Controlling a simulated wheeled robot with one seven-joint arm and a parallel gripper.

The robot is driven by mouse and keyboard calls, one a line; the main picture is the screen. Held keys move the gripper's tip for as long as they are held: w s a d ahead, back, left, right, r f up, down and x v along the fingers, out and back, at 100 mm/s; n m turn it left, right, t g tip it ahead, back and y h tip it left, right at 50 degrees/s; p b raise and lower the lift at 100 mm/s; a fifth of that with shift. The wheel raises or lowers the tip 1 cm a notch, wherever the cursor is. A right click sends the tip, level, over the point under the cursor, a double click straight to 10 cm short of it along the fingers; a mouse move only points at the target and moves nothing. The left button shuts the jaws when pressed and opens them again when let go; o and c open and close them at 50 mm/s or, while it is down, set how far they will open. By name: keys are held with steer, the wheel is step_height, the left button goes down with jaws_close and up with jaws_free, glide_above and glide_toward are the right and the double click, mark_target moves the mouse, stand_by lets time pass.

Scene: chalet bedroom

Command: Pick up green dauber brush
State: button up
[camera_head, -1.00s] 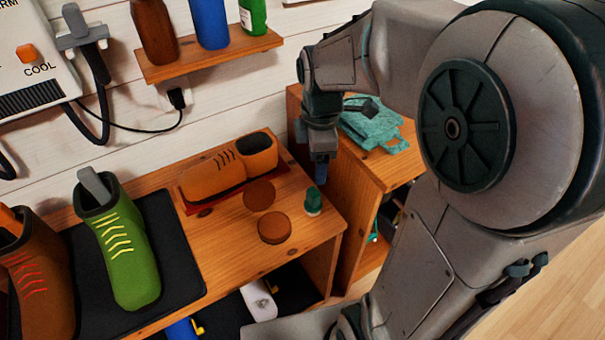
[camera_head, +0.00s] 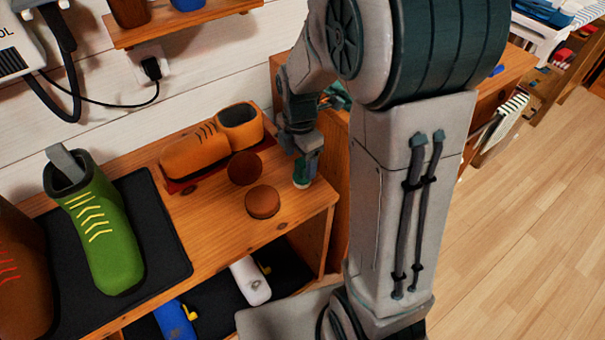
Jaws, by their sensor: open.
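The green dauber brush (camera_head: 300,182) stands on the wooden bench top (camera_head: 222,208) near its right end, right of two round brown discs. Only its lower part and pale base show clearly; my gripper covers its top. My gripper (camera_head: 306,167) points down over the brush, with a finger overlapping it in the picture. The jaws are open. I cannot tell whether the fingers touch the brush or stand on both sides of it.
Brown discs (camera_head: 262,202) lie close left of the brush. A green boot (camera_head: 104,232) is on a black mat at left. A wall shelf (camera_head: 178,27) is above. Open floor lies at right.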

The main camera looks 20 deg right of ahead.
mark_target(302, 172)
steer(key=f, duration=0.2)
steer(key=f+b, duration=0.1)
steer(key=f, duration=0.2)
steer(key=shift+s+d, duration=0.15)
steer(key=shift+d, duration=0.05)
steer(key=c, duration=1.1)
